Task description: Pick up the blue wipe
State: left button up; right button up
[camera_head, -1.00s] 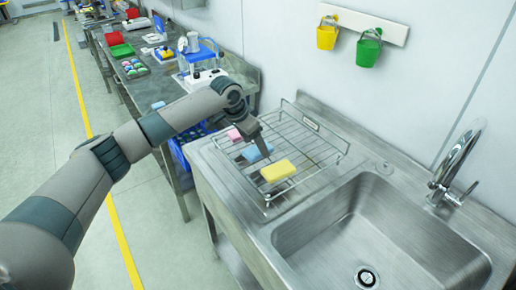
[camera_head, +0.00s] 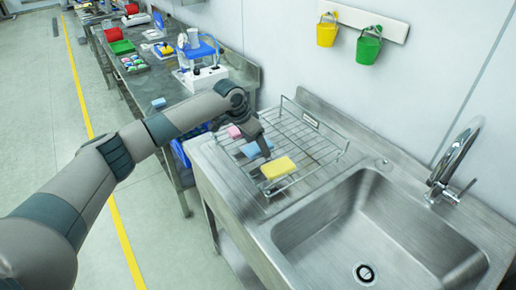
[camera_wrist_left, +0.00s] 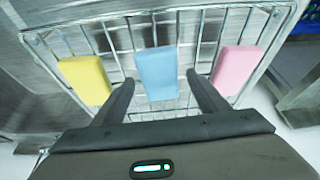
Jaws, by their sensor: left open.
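The blue wipe (camera_head: 256,149) lies on the wire rack (camera_head: 312,133) between a pink wipe (camera_head: 234,132) and a yellow wipe (camera_head: 278,168). My left gripper (camera_head: 265,154) is over the blue wipe in the head view and partly covers it. In the left wrist view the blue wipe (camera_wrist_left: 157,73) lies ahead between the two open fingers of my left gripper (camera_wrist_left: 160,90). The jaws hold nothing. Whether the fingers reach down to the wipe's height I cannot tell. My right gripper is not in view.
The yellow wipe (camera_wrist_left: 85,80) and pink wipe (camera_wrist_left: 235,69) lie close outside the fingers in the left wrist view. A steel sink (camera_head: 370,235) with a tap (camera_head: 455,165) is to the right. Another blue piece (camera_head: 158,103) lies on the far bench.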

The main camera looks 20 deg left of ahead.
pick_arm(q)
jog(key=shift+f, duration=0.1)
jog(key=c, duration=1.1)
jog(key=shift+c, duration=0.2)
jog(key=shift+r+b, duration=0.4)
jog(key=r, duration=0.1)
jog(key=r+b, duration=0.2)
jog(key=shift+w+d+r, duration=0.1)
jog(key=shift+d+r, duration=0.2)
jog(key=shift+r, duration=0.05)
jog(key=d+r+b, duration=0.3)
jog(key=d+r, duration=0.3)
jog(key=d, duration=0.5)
jog(key=shift+r, duration=0.4)
